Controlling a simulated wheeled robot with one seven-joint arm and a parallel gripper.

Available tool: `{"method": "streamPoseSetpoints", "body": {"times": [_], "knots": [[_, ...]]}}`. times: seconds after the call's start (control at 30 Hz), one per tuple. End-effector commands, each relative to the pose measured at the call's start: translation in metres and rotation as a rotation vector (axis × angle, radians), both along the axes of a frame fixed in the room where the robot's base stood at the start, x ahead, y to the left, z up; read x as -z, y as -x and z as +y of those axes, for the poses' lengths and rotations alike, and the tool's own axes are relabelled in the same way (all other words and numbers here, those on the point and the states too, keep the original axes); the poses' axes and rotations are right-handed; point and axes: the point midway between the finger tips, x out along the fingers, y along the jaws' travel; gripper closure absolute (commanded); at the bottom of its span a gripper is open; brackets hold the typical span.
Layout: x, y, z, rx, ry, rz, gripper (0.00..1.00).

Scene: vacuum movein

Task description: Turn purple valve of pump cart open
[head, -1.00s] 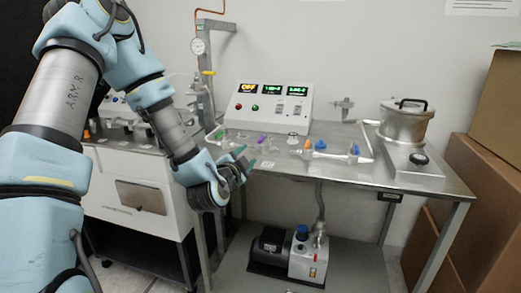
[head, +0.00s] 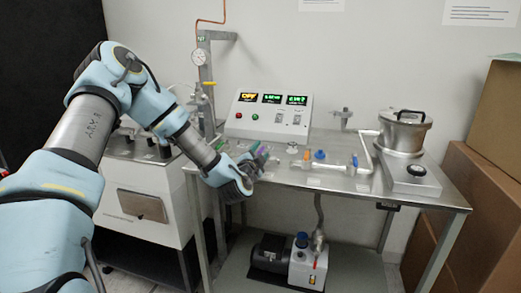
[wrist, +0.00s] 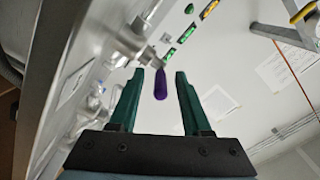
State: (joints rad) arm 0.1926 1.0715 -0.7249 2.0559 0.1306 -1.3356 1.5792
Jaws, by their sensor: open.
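The purple valve handle (wrist: 161,84) shows in the wrist view as a slim purple lever on a silvery valve body (wrist: 138,45). It lies between the two green fingers of my gripper (wrist: 160,76), with a visible gap to each side. My gripper is open and not closed on the handle. In the head view my gripper (head: 259,155) is at the left part of the pump cart (head: 345,183), at the glass and metal manifold. The purple handle (head: 263,151) is partly hidden there by the fingers.
A control box (head: 268,114) with lit displays is behind. A metal pot (head: 404,130) stands at the right. A pump (head: 292,260) sits on the lower shelf. Cardboard boxes (head: 465,200) flank the right.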

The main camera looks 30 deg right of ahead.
Motion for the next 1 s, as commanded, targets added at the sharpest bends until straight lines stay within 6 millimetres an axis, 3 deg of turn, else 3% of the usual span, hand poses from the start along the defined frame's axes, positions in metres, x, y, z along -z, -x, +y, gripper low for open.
{"method": "streamPoseSetpoints", "body": {"times": [0.27,0.7,1.0], "knots": [[-0.0002,-0.0013,-0.0011,-0.001,0.001,-0.001,0.52],[-0.0001,-0.0011,-0.0009,-0.001,0.001,-0.001,1.00],[0.0001,-0.0009,-0.0009,0.000,0.000,0.000,1.00]]}}
